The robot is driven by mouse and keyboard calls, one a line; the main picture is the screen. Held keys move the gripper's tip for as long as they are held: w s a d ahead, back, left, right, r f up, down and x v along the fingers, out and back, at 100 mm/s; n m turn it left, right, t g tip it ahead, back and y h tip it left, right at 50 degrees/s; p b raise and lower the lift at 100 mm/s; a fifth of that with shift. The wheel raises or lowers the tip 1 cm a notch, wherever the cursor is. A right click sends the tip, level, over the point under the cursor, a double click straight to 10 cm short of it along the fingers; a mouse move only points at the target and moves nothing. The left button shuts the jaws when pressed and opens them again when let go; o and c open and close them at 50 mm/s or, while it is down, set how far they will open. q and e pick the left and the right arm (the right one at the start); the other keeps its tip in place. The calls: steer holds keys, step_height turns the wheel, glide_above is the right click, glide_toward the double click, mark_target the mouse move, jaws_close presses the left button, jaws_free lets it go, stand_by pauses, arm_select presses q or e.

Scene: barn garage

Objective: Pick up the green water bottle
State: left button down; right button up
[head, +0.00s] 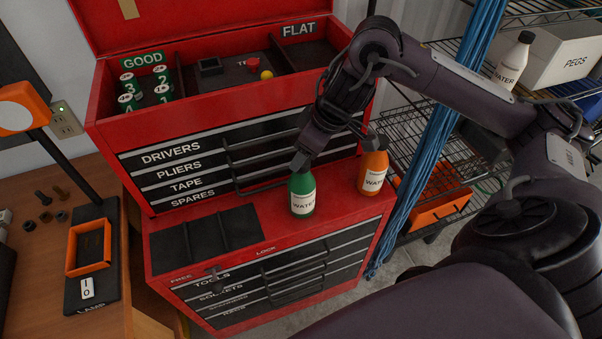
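The green water bottle (302,204) stands upright on the red ledge (335,210) of the tool chest, its white "WATER" label facing me. My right arm comes in from the right, and my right gripper (300,164) points down at the top of the green bottle. It covers the bottle's cap and neck. The fingers are small and dark, so I cannot tell whether they are closed on the bottle. An orange water bottle (373,172) stands upright on the same ledge, to the right of the green one. My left gripper is out of view.
Behind the ledge rise the chest's drawers (187,173) and open top tray. A dark mat (205,232) lies on the ledge to the left. A blue cable bundle (445,125) hangs right of the chest. A white bottle (513,60) stands by the wire shelves.

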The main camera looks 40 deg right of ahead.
mark_target(302, 187)
steer(key=f, duration=0.3)
steer(key=shift+w+a+f+p, duration=0.1)
steer(key=shift+a+f+p, duration=0.05)
steer(key=shift+a+p, duration=0.2)
steer(key=shift+w+f, duration=0.3)
steer(key=shift+f, duration=0.25)
steer(key=shift+r, duration=0.1)
jaws_close()
